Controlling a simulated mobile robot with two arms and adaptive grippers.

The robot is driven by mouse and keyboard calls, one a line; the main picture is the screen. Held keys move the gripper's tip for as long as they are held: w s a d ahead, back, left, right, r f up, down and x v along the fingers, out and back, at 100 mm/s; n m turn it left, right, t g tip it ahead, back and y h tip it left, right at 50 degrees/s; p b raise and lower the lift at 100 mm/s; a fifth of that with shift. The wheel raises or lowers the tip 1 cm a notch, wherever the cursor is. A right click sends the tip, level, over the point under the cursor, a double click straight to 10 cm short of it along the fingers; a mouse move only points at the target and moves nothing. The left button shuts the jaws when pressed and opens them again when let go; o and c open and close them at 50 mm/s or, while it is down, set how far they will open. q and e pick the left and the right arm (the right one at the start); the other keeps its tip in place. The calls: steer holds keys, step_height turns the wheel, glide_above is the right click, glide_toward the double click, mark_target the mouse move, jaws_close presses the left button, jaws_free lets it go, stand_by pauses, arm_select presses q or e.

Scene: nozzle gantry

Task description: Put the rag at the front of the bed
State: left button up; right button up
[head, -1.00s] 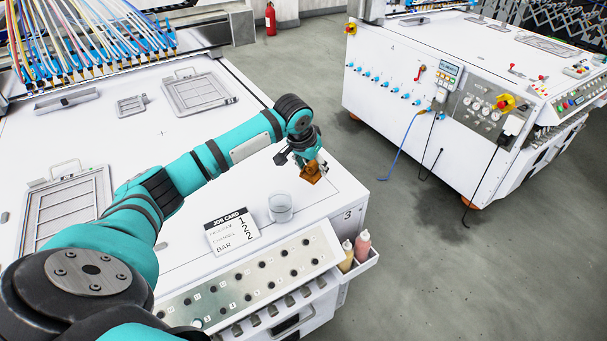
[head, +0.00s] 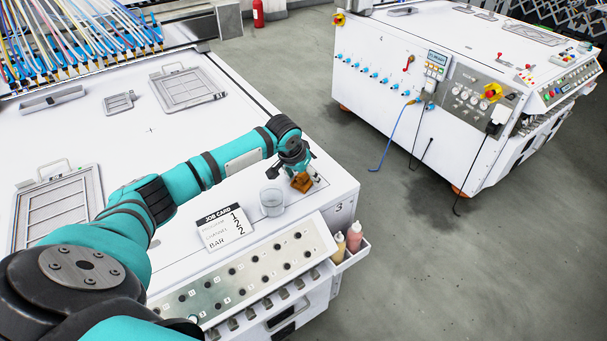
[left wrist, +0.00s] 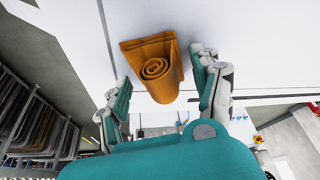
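The rag (head: 301,182) is an orange-brown rolled cloth near the right front corner of the white bed (head: 130,200). It appears to rest on the surface. My left gripper (head: 299,168) is just above and around it. In the left wrist view, the rag (left wrist: 156,68) shows its spiral end between the two spread fingers (left wrist: 163,85). A clear gap shows on the left finger's side, and the right finger is close to the rag. The underside of the rag is hidden. My right gripper is not in view.
A clear cup (head: 272,202) and a job card (head: 225,230) are left of the rag. A sloped button panel (head: 240,275) runs along the front edge, with two bottles (head: 346,241) in a side holder. Metal frames (head: 188,88) lie farther back. Bare bed surface lies between.

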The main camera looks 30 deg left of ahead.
arm_select(q)
steer(key=v, duration=1.2)
steer(key=shift+r+b, duration=0.2)
steer(key=shift+b, duration=0.2)
